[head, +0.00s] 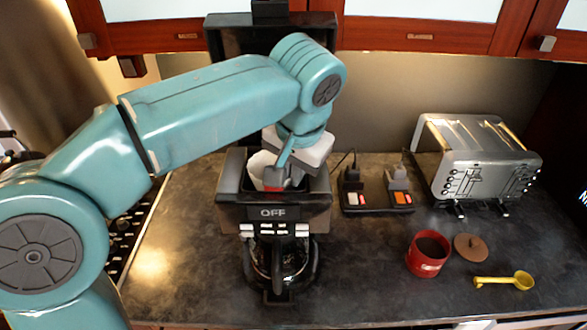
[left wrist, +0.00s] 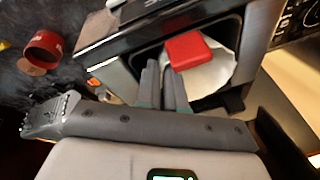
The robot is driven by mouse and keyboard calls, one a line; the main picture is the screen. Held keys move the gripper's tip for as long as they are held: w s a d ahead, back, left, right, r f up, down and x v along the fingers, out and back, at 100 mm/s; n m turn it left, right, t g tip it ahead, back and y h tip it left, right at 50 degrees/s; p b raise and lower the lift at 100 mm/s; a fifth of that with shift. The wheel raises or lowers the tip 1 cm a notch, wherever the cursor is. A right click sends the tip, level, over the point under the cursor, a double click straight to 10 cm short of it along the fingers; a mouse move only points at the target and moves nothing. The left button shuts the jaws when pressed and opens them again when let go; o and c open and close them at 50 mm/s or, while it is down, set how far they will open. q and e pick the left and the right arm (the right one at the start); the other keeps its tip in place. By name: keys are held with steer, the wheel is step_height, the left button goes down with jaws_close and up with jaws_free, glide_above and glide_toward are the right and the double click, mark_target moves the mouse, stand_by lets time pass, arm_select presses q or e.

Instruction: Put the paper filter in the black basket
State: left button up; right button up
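The white paper filter (head: 259,164) sits inside the black basket (head: 316,184) at the top front of the coffee maker. A red block (left wrist: 188,50) lies against the filter, which also shows in the left wrist view (left wrist: 212,75). My left gripper (head: 272,181) reaches down into the basket, its fingertips close to the red block. In the left wrist view, its two grey fingers (left wrist: 163,68) show close together with a narrow gap. I cannot tell whether they hold anything. My right gripper is out of view.
The glass carafe (head: 280,262) stands below the basket, under a panel reading OFF. The front right counter is mostly clear.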

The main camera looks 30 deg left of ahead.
arm_select(q)
steer(key=shift+r+p, duration=0.3)
steer(key=shift+r, duration=0.05)
steer(key=p+v, duration=0.1)
steer(key=v, duration=1)
steer(key=shift+r, duration=0.4)
steer(key=shift+s, duration=0.1)
